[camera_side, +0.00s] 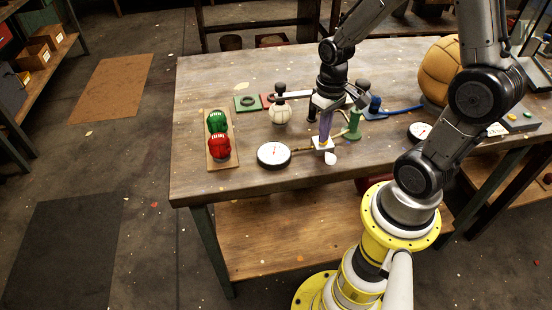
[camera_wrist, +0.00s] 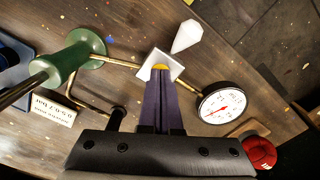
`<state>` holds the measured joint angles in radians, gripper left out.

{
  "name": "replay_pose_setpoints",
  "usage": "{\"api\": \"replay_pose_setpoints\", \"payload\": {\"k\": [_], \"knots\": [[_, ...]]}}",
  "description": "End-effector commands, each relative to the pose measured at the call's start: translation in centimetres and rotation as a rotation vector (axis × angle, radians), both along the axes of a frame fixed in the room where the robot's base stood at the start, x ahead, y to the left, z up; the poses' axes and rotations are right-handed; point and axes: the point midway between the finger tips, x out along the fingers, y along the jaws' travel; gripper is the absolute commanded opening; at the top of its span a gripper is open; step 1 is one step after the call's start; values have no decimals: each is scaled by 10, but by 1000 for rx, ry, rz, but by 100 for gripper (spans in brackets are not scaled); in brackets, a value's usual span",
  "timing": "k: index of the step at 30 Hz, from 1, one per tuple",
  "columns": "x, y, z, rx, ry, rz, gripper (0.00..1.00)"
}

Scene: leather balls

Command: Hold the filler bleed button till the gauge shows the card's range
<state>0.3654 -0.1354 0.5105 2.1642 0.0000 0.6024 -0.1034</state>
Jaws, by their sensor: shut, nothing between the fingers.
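My gripper (camera_wrist: 160,76) is shut and empty, its dark purple fingers pointing at the yellow bleed button (camera_wrist: 160,67) on a white block (camera_wrist: 149,60). The fingertips overlap the button's near edge; whether they press it is not clear. In the side view my gripper (camera_side: 325,132) stands upright over the white block (camera_side: 317,144). The round gauge (camera_wrist: 222,103) has a white face and a red needle; the reading is too small to tell. It also shows in the side view (camera_side: 273,154). The card (camera_wrist: 53,108) appears upside down, its small print ending in "bar".
A green pump (camera_wrist: 75,57) joins the block by a brass tube. A white pointed piece (camera_wrist: 187,36) lies beside the block. Red (camera_side: 219,147) and green (camera_side: 216,121) balls sit on a board; a white ball (camera_side: 281,114) and a large brown ball (camera_side: 438,72) stand farther back.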

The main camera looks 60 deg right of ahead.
Motion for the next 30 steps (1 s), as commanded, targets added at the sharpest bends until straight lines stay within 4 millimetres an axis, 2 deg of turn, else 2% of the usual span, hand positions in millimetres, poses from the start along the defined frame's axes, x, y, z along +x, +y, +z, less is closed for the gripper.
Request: {"api": "replay_pose_setpoints", "payload": {"k": [24,30], "knots": [[0,0,0,0,1,0,0],[1,0,20,-1,-4,0,0]]}}
